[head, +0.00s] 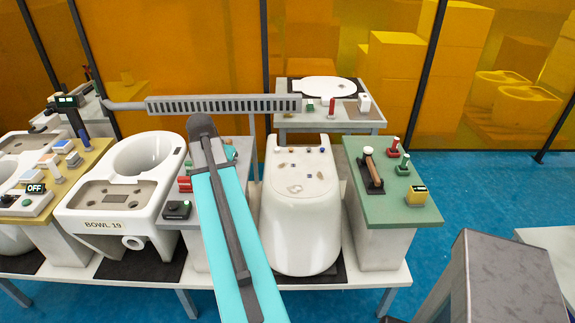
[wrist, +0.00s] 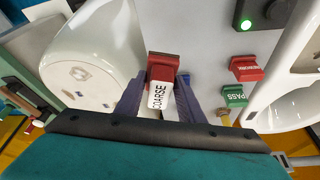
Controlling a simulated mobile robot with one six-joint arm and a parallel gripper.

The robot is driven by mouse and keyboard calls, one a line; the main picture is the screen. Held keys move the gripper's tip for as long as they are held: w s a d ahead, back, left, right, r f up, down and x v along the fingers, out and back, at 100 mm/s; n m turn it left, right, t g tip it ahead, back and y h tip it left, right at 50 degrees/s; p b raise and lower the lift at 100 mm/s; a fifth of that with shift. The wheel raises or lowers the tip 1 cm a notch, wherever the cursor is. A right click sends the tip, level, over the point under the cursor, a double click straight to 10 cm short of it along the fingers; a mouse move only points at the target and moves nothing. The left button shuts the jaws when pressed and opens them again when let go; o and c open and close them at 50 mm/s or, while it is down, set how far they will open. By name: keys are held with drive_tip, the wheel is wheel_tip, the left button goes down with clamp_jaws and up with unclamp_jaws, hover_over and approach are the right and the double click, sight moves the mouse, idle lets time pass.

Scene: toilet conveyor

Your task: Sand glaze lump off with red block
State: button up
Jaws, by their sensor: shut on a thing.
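My gripper (wrist: 158,98) is shut on the red block (wrist: 163,68), whose white face reads COARSE, over the grey stand top (wrist: 205,45). I cannot tell whether the block touches the stand. In the head view my arm hides the gripper and block. The white toilet piece (head: 300,225) is right of my arm, with several small tan, dark and blue marks or bits on its top. I cannot tell which is the glaze lump.
Bowl 19 (head: 117,215) stands left of my arm. Red (wrist: 246,68) and green (wrist: 234,95) stamps and a lit green button box are near my gripper.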

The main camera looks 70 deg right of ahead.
drive_tip(key=s+d+m+g, duration=0.2)
drive_tip(key=s+d+m, duration=0.4)
drive_tip(key=s+d, duration=0.7)
drive_tip(key=s+p, duration=0.1)
drive_tip(key=s, duration=0.3)
drive_tip(key=shift+f, duration=0.2)
